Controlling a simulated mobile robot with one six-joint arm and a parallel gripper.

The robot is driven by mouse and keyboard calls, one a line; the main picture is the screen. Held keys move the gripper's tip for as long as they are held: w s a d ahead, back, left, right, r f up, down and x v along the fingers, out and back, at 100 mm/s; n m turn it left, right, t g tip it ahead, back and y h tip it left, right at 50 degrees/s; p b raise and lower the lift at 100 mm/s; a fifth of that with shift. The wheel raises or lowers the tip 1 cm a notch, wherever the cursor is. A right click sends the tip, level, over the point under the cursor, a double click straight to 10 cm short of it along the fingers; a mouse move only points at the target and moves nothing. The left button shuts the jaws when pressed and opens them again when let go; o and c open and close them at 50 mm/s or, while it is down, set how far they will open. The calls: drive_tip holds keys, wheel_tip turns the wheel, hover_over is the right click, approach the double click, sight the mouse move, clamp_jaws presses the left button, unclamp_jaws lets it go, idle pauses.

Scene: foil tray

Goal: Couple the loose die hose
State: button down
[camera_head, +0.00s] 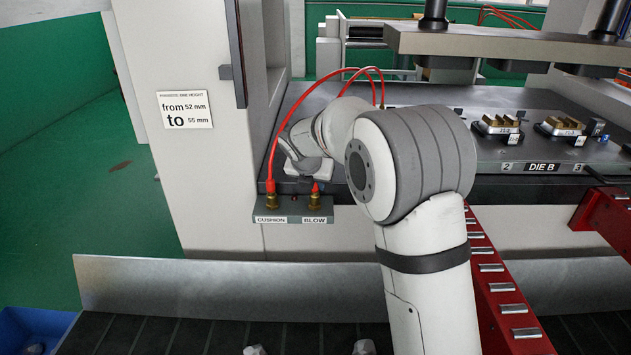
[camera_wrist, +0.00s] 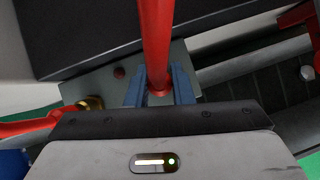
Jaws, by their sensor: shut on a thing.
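The loose red die hose (camera_wrist: 157,45) runs between the blue fingers of my gripper (camera_wrist: 160,88), which is shut on it. In the head view, its red end (camera_head: 315,187) shows just above the brass fitting (camera_head: 314,201) marked BLOW, in line with it. I cannot tell whether the two touch or are joined. The fitting is hidden under the hose and gripper in the wrist view. A second red hose (camera_head: 272,150) sits on the brass fitting (camera_head: 272,202) marked CUSHION, also seen in the wrist view (camera_wrist: 92,103). My arm hides most of my gripper in the head view.
The grey bracket (camera_head: 293,215) carries both fittings on the press front. The cushion hose stands close beside my gripper. The die plate (camera_head: 550,160) marked DIE B lies behind my arm. A red roller rail (camera_head: 498,290) stands at right.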

idle(0.3)
drive_tip(key=c, duration=0.7)
unclamp_jaws()
drive_tip(key=shift+r, duration=0.15)
wheel_tip(320, 180, up, 7)
drive_tip(key=p, duration=0.7)
drive_tip(key=shift+p, duration=0.35)
drive_tip(key=shift+c, duration=0.6)
clamp_jaws()
